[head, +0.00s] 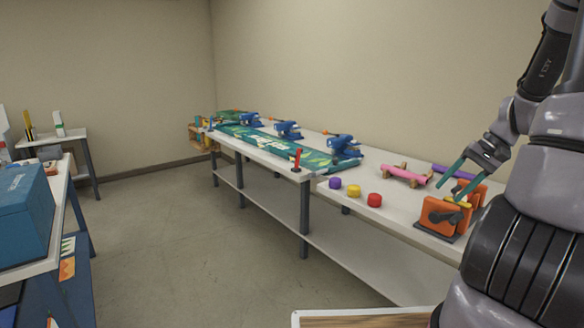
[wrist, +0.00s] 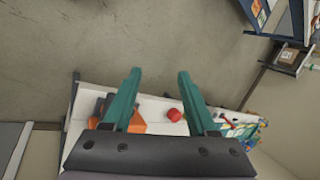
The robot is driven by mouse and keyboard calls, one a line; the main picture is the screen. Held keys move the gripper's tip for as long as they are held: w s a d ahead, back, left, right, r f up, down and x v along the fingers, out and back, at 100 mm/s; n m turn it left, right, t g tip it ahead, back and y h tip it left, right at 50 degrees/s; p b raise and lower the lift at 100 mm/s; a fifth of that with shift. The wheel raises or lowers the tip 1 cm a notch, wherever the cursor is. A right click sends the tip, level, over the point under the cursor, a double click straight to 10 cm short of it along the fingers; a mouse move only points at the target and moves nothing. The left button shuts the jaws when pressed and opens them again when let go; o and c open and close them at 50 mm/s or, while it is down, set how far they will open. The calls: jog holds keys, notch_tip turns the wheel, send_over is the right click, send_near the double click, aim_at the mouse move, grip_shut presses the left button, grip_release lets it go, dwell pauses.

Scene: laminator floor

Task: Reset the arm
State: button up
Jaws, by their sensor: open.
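My gripper (head: 449,193) hangs at the right of the head view, its two teal fingers spread and pointing down and to the left. In that view it overlaps the area just above an orange holder (head: 440,217) on the long white bench (head: 395,214). In the wrist view my gripper (wrist: 160,74) shows both fingers apart with nothing between them. The orange holder, partly hidden by a finger there, and a red round piece (wrist: 174,115) lie beyond the fingers. Contact with the holder does not show.
Purple (head: 335,183), yellow (head: 354,190) and red (head: 375,200) round pieces line the bench's front edge. A pink roll (head: 405,175) lies behind them. A blue box (head: 22,215) is at left. The middle floor is clear.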

jog(key=s+a+r+t+h, duration=0.1)
jog(key=s+a+r+t, duration=0.1)
jog(key=s+a+r, duration=0.4)
jog(key=s+a+r+n+t+h, duration=0.1)
jog(key=s+a+r+t+h, duration=0.1)
jog(key=s+a+r, duration=0.5)
jog(key=a+r+t, duration=0.1)
jog(key=a+r, duration=0.3)
jog(key=r, duration=0.4)
jog(key=shift+a+r+n+h, duration=0.2)
jog(key=shift+r+n+h, duration=0.1)
jog(key=shift+r, duration=0.05)
